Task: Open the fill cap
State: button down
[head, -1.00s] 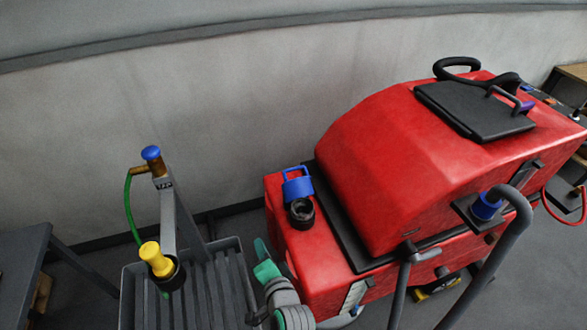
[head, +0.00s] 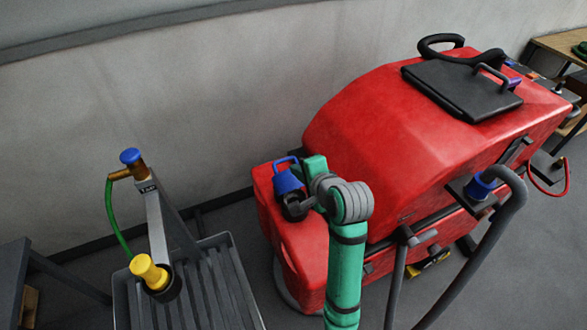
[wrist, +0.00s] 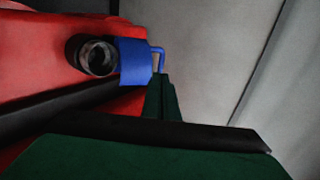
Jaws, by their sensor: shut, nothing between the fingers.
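The blue fill cap (head: 287,182) with its loop handle is at the left end of the red tank machine (head: 345,140). In the wrist view the cap (wrist: 134,62) is tipped up beside the round black filler neck (wrist: 97,57), whose mouth shows uncovered. The neck (head: 292,207) is partly hidden in the head view. My gripper (wrist: 160,82) is shut and empty, its fingertips right by the cap's handle side. I cannot tell whether they touch the cap. In the head view my green arm reaches up from below to the cap.
A grey slatted tray (head: 205,285) with a post, yellow knob (head: 149,272) and green hose (head: 117,220) stands left. A grey hose with a blue coupling (head: 481,186) hangs at the machine's right. A black lid (head: 460,90) lies on top. The wall is behind.

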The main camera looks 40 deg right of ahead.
aim_at(282, 162)
jog(key=x, duration=0.6)
jog(key=shift+w+d+f, duration=0.2)
jog(key=shift+d+f, duration=0.05)
jog(key=shift+w+f, duration=0.35)
jog(key=shift+w, duration=0.3)
jog(key=shift+w+a, duration=0.1)
